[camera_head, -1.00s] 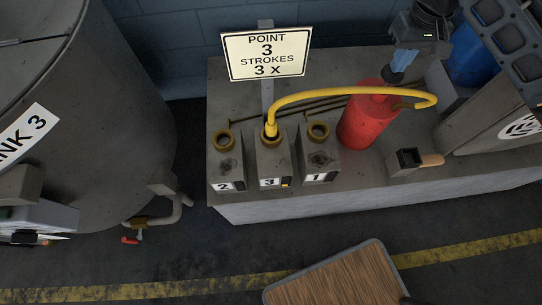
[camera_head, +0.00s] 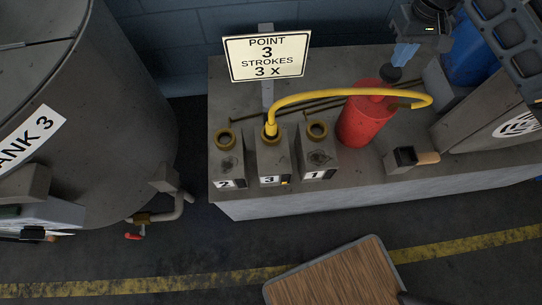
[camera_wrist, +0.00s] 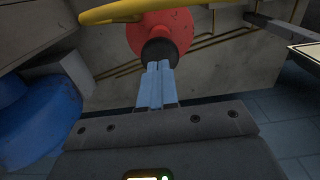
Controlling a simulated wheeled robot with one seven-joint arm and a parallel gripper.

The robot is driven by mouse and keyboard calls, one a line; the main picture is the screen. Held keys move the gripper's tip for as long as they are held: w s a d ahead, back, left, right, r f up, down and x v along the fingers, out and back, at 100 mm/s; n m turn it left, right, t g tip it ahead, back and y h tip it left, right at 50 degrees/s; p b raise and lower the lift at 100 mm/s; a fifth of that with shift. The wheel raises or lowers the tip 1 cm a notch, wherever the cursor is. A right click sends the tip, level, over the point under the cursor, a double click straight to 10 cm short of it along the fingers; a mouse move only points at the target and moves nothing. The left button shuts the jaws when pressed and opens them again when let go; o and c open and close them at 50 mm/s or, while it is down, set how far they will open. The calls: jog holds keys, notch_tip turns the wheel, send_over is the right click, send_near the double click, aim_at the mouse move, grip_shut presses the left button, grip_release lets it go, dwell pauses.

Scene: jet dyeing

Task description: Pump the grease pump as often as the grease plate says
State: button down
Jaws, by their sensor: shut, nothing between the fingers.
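The grease plate (camera_head: 267,56) reads "POINT 3, STROKES 3 x". The grease pump is a red cylinder (camera_head: 364,119) on the grey bench, with a black knob (camera_head: 390,74) at its upper right. Its yellow hose (camera_head: 345,92) arches left and ends on the fitting of block 3 (camera_head: 270,163). My gripper (camera_head: 403,60) is shut and empty, just above the knob. In the wrist view the shut pale-blue fingertips (camera_wrist: 159,66) point at the black knob (camera_wrist: 157,51) and overlap its near edge. I cannot tell whether they touch it.
Block 2 (camera_head: 226,165) and block 1 (camera_head: 317,160) flank block 3, with open brass rings. A blue drum (camera_head: 470,60) stands behind. Tank 3 (camera_head: 100,110) is at left.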

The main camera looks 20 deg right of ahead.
aim_at(393, 69)
jog(key=shift+f+b, duration=1.3)
jog(key=shift+f, duration=1.2)
jog(key=shift+r, duration=0.1)
jog(key=shift+r+p, duration=2.35)
jog(key=shift+r, duration=0.1)
notch_tip(393, 69, up, 4)
jog(key=p, duration=0.3)
jog(key=shift+f, duration=0.1)
jog(key=shift+r+p, duration=0.3)
jog(key=shift+r, duration=0.75)
